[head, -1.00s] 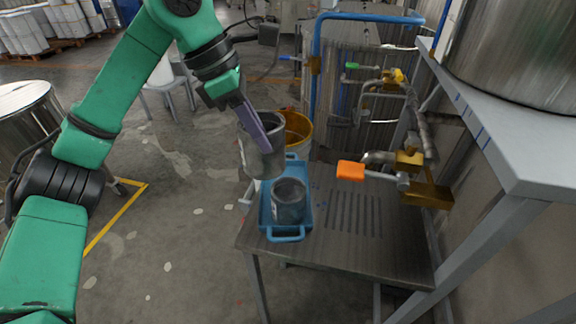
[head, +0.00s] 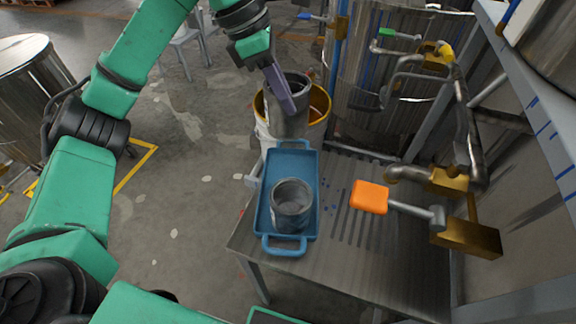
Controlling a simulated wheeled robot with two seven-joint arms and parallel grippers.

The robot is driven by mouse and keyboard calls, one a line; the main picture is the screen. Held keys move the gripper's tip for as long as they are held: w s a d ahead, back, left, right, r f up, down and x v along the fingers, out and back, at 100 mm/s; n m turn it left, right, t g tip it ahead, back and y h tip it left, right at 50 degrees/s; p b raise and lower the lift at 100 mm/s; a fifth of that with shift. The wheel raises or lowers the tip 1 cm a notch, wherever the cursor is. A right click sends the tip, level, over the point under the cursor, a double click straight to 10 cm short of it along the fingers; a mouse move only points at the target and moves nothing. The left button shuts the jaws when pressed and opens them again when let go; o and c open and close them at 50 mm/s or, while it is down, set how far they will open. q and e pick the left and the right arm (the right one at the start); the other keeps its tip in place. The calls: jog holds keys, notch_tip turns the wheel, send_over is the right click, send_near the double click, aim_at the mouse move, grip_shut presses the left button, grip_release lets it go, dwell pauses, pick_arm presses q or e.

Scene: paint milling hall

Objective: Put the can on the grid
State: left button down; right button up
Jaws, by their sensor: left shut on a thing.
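My left gripper (head: 282,98) is shut on a grey metal can (head: 296,123), with one purple finger showing on the can's near side. The can is held a little tilted, beyond the far end of a blue tray (head: 271,221). A second grey can (head: 291,208) stands upright in the tray; it looks open-topped and dark inside. My right gripper is not in view.
An orange-handled valve (head: 369,197) and brass fittings reach over the table's right side (head: 381,274). A yellow bucket (head: 320,103) is behind the held can. A metal vessel (head: 388,75) stands at the back. Open floor lies to the left.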

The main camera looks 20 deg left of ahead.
pick_arm(q)
notch_tip(320, 180, down, 17)
jog(key=shift+s, duration=0.1)
jog(key=c, duration=0.9)
grip_release()
jog(key=shift+r, duration=0.1)
jog(key=shift+p, duration=0.3)
